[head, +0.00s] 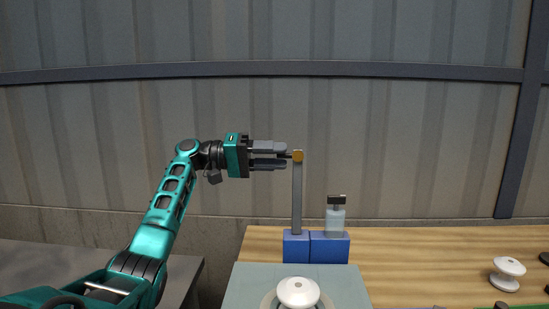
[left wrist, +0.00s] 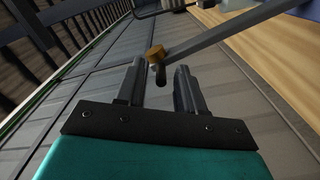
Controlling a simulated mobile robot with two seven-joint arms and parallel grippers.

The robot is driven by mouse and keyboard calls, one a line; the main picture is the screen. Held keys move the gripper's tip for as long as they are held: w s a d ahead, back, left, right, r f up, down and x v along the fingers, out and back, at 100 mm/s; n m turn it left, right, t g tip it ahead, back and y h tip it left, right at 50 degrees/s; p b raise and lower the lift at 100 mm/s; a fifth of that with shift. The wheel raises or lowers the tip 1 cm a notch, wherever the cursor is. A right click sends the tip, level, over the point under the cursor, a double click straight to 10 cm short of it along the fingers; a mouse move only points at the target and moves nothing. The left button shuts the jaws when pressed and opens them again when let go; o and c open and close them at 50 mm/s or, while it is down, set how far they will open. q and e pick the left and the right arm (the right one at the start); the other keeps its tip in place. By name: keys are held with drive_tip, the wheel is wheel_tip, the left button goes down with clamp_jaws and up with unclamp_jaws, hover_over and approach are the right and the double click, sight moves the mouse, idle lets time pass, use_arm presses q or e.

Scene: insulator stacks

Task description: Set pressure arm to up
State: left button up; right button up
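The pressure arm (head: 297,195) is a thin grey bar that stands upright from a blue base (head: 296,246) on the wooden table. An orange-yellow knob (head: 298,156) sits at its top. My left gripper (head: 287,157) points right at the height of the knob, with its fingers apart. In the left wrist view, the gripper (left wrist: 161,84) is open, and the knob (left wrist: 155,53) with a dark stub lies just beyond and between the fingertips. The grey bar (left wrist: 215,36) runs off to the upper right there. I cannot tell whether a finger touches the stub. My right gripper is not in view.
A clear bottle with a dark cap (head: 336,216) stands on the blue block (head: 329,247) beside the arm. A white insulator (head: 298,292) sits on a grey-green plate (head: 245,285) in front. Another white insulator (head: 507,273) stands at the right. The table's middle right is clear.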

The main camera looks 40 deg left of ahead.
use_arm(q)
drive_tip(key=b+v, duration=0.2)
drive_tip(key=v, duration=1)
drive_tip(key=shift+s+a, duration=0.3)
